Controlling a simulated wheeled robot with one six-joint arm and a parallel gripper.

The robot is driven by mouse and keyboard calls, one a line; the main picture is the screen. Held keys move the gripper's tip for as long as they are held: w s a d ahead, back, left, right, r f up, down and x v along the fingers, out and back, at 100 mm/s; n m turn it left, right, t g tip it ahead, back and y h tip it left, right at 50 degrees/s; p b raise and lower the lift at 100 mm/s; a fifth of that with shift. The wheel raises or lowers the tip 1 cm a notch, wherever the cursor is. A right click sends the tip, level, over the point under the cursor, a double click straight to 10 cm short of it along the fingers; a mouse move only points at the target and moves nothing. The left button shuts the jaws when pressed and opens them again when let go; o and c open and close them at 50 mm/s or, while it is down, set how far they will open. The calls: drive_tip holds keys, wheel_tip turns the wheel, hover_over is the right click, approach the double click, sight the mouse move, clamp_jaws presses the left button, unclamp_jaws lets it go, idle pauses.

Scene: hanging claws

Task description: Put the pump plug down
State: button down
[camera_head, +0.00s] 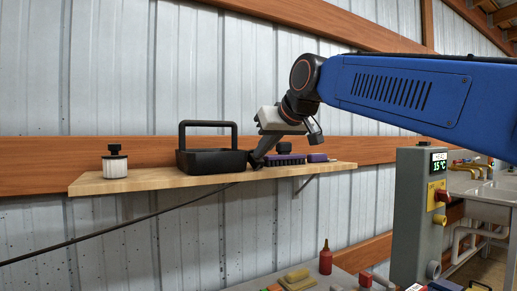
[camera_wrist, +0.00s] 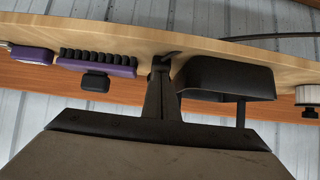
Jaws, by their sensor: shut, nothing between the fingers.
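My gripper (camera_head: 255,163) is shut and points down at the shelf, just right of a black handled tray. It also shows in the wrist view (camera_wrist: 162,64), its narrow fingertips at the wooden shelf between the black tray and a purple piece with black ribs. A thin black cable (camera_head: 120,226) rises from the lower left toward the shelf edge below my fingertips. The cable also shows in the wrist view (camera_wrist: 285,36), disappearing at the shelf edge. I cannot make out the pump plug for certain; a small dark shape at the fingertips is hard to separate from them.
The wooden shelf (camera_head: 120,184) holds the black tray (camera_head: 210,161), a white jar with black top (camera_head: 115,164), the ribbed purple piece (camera_head: 285,160) and another purple item (camera_head: 317,158). Bare shelf lies between jar and tray. A grey control box (camera_head: 412,215) stands right.

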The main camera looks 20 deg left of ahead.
drive_tip(key=shift+s+d+f, duration=0.2)
drive_tip(key=shift+s+d, duration=0.55)
drive_tip(key=shift+d, duration=0.15)
drive_tip(key=shift+r, duration=0.2)
idle(0.4)
drive_tip(key=s+d+r, duration=0.1)
drive_tip(key=s+d, duration=0.6)
drive_tip(key=d, duration=0.2)
drive_tip(key=shift+s+r, duration=0.25)
drive_tip(key=shift+s, duration=0.15)
